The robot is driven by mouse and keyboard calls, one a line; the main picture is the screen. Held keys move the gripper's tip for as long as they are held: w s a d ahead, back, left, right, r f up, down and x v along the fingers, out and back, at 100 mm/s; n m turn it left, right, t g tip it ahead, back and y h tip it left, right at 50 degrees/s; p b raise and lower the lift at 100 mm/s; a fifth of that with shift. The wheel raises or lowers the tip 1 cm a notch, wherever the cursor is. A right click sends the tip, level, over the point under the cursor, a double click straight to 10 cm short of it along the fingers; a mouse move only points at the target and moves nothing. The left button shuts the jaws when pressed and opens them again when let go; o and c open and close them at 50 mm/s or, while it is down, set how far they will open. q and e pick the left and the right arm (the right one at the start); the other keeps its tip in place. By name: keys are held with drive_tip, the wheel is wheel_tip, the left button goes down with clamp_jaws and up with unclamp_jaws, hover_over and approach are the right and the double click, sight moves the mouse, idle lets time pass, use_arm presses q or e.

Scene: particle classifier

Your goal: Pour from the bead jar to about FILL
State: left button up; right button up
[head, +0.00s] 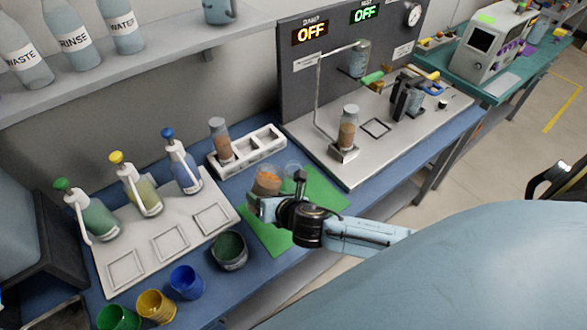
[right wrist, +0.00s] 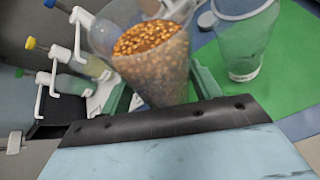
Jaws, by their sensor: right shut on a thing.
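The bead jar (head: 267,181) is a clear vessel with orange-brown beads; it is held over the green mat (head: 318,183). My right gripper (head: 271,199) is shut on it, with its fingers on both sides of the jar. In the right wrist view the jar (right wrist: 155,62) shows its open mouth and a broad bead surface below the rim; I cannot tell its exact tilt. A clear cup (right wrist: 243,48) stands on the mat beside the jar and looks empty. It shows only partly behind my gripper in the head view (head: 293,168). No FILL mark is readable. My left gripper is not in view.
A white rack (head: 262,142) holding a lidded jar (head: 220,139) stands behind. Pump bottles (head: 146,187) on a pale tray are at left, with a dark green bowl (head: 230,250) and coloured cups (head: 186,281) in front. A grey apparatus (head: 347,140) is at right.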

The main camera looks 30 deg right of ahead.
sight(275, 185)
drive_tip(key=shift+d+r+y, duration=0.2)
drive_tip(key=shift+r+y, duration=0.1)
idle(0.4)
drive_tip(key=shift+d+r+m+y+p, duration=0.25)
drive_tip(key=shift+r+m, duration=0.15)
drive_tip(key=shift+r, duration=0.3)
drive_tip(key=shift+d+r+m+y+p, duration=0.25)
drive_tip(key=shift+r+m, duration=0.15)
drive_tip(key=shift+r, duration=0.25)
drive_tip(key=shift+w+f, duration=0.1)
drive_tip(key=shift+f+m+y+b, duration=0.15)
drive_tip(key=shift+m+y+b, duration=0.35)
drive_tip(key=shift+b, duration=0.45)
idle(0.3)
drive_tip(key=shift+a+r+m+y+b, duration=0.1)
drive_tip(key=shift+r+m+y+b, duration=0.45)
drive_tip(key=shift+r+m+y, duration=0.25)
idle(1.2)
drive_tip(key=shift+r+m+y+b, duration=0.6)
drive_tip(key=shift+r+m+b, duration=0.1)
drive_tip(key=shift+r+b, duration=0.2)
idle(1.7)
